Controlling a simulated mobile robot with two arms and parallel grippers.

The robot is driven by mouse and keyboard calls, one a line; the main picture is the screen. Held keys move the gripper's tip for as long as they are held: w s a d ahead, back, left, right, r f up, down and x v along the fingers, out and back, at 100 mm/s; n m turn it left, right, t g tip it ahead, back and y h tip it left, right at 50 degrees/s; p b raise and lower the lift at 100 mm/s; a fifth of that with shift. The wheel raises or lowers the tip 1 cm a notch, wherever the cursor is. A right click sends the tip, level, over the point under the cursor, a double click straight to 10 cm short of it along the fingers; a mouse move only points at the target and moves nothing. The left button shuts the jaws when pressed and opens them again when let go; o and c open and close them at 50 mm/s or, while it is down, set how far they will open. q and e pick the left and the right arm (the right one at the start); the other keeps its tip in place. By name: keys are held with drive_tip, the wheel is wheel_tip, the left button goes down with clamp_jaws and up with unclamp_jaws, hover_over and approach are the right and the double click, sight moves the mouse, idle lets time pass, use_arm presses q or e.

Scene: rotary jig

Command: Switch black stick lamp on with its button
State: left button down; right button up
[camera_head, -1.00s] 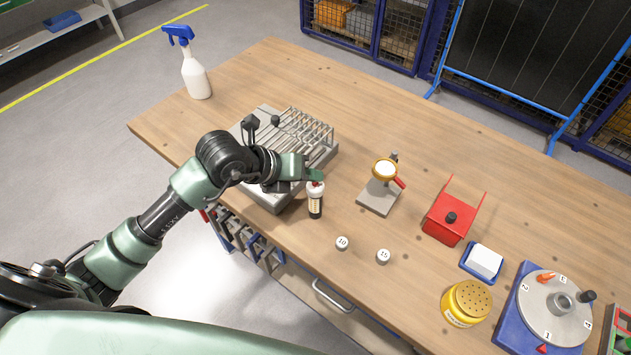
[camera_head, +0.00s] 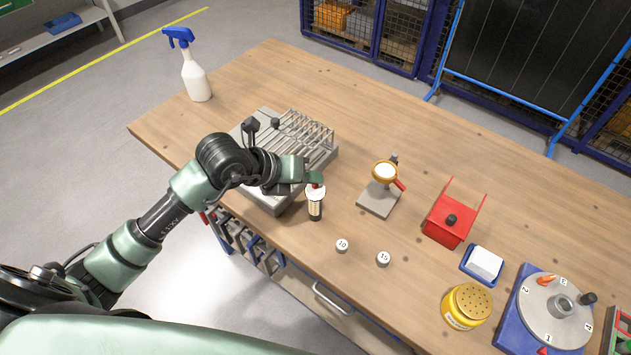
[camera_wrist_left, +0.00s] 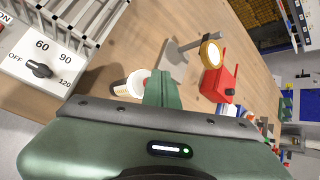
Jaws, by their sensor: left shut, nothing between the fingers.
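The black stick lamp (camera_head: 315,208) stands upright on the table near its front edge. Its side panel looks bright cream, so it appears lit; its pale ribbed side also shows in the wrist view (camera_wrist_left: 128,84). A red button (camera_head: 317,185) shows at its top, partly hidden by my fingers. My left gripper (camera_head: 316,177) is shut and empty, its green fingertips at the lamp's top, touching or just above the button. In the wrist view the shut fingers (camera_wrist_left: 162,88) partly cover the lamp. My right gripper is not in view.
A grey heater-like box with wire racks (camera_head: 270,200) stands left of the lamp, under my left forearm. Right are a magnifier stand (camera_head: 377,200), red box (camera_head: 443,228), weights (camera_head: 342,246), yellow tin (camera_head: 448,312) and rotary jig (camera_head: 515,318). A spray bottle (camera_head: 197,82) stands far left.

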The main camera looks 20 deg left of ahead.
use_arm(q)
drive_tip(key=shift+r, duration=0.35)
drive_tip(key=shift+r, duration=0.2)
wheel_tip(320, 180, up, 6)
drive_tip(key=p, duration=0.4)
drive_tip(key=shift+f, duration=0.15)
